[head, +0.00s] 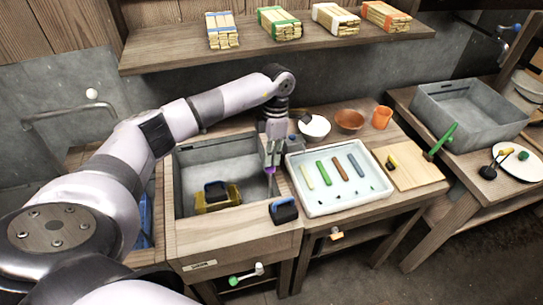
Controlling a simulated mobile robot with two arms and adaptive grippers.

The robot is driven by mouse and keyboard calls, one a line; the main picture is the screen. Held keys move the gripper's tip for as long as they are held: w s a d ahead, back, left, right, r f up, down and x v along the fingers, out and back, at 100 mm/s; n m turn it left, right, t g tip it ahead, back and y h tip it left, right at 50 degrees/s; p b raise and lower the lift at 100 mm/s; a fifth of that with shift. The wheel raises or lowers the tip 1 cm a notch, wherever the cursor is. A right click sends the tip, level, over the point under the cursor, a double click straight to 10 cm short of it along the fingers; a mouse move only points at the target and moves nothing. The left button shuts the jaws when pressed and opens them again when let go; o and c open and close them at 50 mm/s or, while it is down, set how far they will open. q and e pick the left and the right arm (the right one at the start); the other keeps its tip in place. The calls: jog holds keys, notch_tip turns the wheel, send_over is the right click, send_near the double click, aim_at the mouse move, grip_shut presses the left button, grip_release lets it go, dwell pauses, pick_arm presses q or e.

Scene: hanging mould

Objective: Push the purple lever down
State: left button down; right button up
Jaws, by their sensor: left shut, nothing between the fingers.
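The purple lever (270,170) shows only as a small purple tip at the right side of the grey sink basin. The rest of it is hidden behind my gripper and the basin edge. My left gripper (271,163) is shut with nothing between its fingers. It points down from above, with its fingertips right at the purple tip. I cannot tell whether they touch it. My right gripper is not in view.
A white tray (297,201) with coloured sticks stands right of the basin (195,152). A black-topped block (283,211) sits on the front ledge. Bowls (349,120) and an orange cup (382,117) stand behind. A shelf (160,52) with stick bundles hangs above.

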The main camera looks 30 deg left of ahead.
pick_arm(q)
jog(key=shift+s+f+b, duration=0.15)
jog(key=shift+f+b, duration=0.65)
jog(key=shift+f, duration=0.15)
jog(key=shift+s, duration=0.2)
jog(key=shift+s+d, duration=0.1)
jog(key=shift+s, duration=0.05)
jog(key=shift+f, duration=0.15)
jog(key=r+p, duration=0.1)
jog(key=r, duration=0.1)
jog(key=w+r+p, duration=0.1)
jog(key=r, duration=0.1)
jog(key=r+p, duration=0.1)
jog(key=shift+w+a+r+p, duration=0.2)
jog(key=shift+w+r+p, duration=0.15)
jog(key=shift+w+r, duration=0.05)
notch_tip(320, 180, up, 10)
jog(key=w+b, duration=0.1)
jog(key=b, duration=0.2)
jog(key=shift+w+a+f+b, duration=0.25)
jog(key=shift+w+a+b, duration=0.05)
jog(key=shift+w+b, duration=0.1)
